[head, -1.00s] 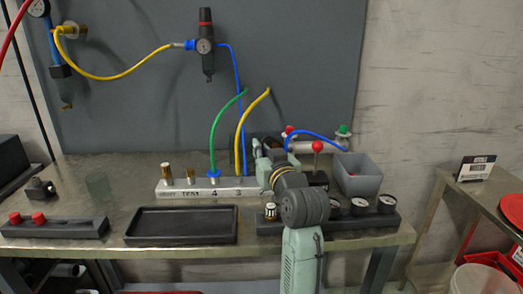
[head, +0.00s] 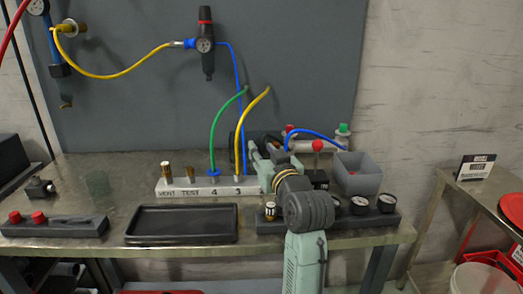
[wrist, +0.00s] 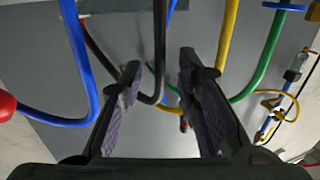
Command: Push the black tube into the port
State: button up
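The black tube (wrist: 159,45) hangs in a loop in the wrist view, one length running between my fingers with gaps on both sides. My gripper (wrist: 160,68) is open there, one finger on each side of the tube. In the head view my gripper (head: 252,151) is beside the right part of the metal port block (head: 205,190), just right of the yellow tube's port. The gripper and arm hide the block's right end. I cannot make out the black tube's end or its port.
The yellow tube (head: 244,125) and green tube (head: 214,120) stand in the block close to the left. A blue tube (head: 312,134) arches behind on the right. A grey bin (head: 357,175) and gauges (head: 360,205) are to the right. A black tray (head: 182,224) lies in front.

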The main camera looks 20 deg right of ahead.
jog(key=s, duration=1)
jog(key=shift+s+a, duration=0.15)
jog(key=shift+s, duration=0.15)
